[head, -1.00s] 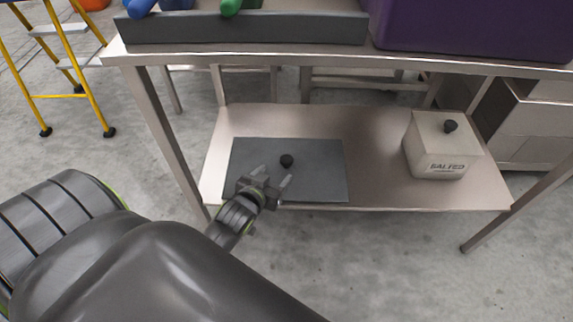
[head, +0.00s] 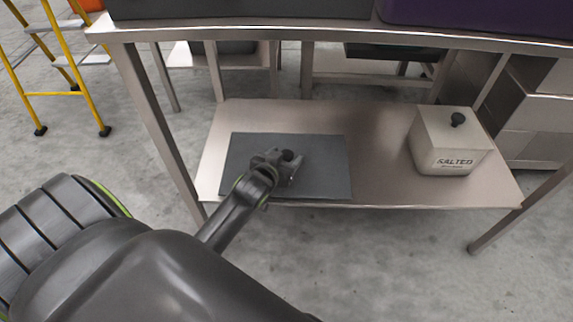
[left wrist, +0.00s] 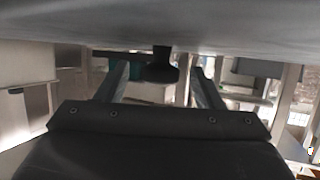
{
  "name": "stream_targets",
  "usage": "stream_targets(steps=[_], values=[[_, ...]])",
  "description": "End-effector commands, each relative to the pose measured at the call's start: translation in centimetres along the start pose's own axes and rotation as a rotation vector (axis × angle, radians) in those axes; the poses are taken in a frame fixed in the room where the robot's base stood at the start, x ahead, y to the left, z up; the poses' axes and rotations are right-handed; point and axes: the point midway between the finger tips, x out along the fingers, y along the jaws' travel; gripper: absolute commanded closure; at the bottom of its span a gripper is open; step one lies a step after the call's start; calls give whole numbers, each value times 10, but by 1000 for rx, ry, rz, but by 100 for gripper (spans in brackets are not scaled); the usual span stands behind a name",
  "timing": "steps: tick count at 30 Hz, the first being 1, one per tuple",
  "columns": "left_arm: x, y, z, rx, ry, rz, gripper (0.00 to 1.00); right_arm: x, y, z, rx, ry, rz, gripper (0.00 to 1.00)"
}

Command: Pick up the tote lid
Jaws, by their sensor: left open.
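The tote lid (head: 325,172) is a flat dark grey panel with a black knob (head: 289,156) on top. It lies flat on the lower shelf of the steel table. My left gripper (head: 290,165) is over the lid at the knob. In the left wrist view the knob (left wrist: 161,72) stands between the two open fingers of my left gripper (left wrist: 163,80), with a gap on each side. The gripper partly hides the knob in the head view. My right gripper is not in view.
A pale box marked SALTED (head: 447,145) with a black knob stands on the right of the lower shelf (head: 385,165). The tabletop (head: 330,35) overhangs above, carrying a dark grey tray and a purple bin (head: 480,14). A yellow ladder (head: 62,60) stands at the left.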

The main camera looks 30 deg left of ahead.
Motion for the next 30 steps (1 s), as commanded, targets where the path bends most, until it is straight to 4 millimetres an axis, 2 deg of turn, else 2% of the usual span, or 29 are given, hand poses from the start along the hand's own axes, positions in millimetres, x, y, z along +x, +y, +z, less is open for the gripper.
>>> stream_targets(steps=[2, 15, 23, 26, 30], values=[[0, 0, 0, 0, 0, 0, 39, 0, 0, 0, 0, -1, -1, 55], [0, 0, 0, 0, -1, 0, 95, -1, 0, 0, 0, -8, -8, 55], [-2, 0, -4, 0, 2, 1, 96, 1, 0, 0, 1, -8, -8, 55], [-6, 0, -13, 0, 3, 1, 96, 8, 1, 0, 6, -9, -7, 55], [-15, 0, -37, 0, 5, 1, 96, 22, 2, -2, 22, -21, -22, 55]])
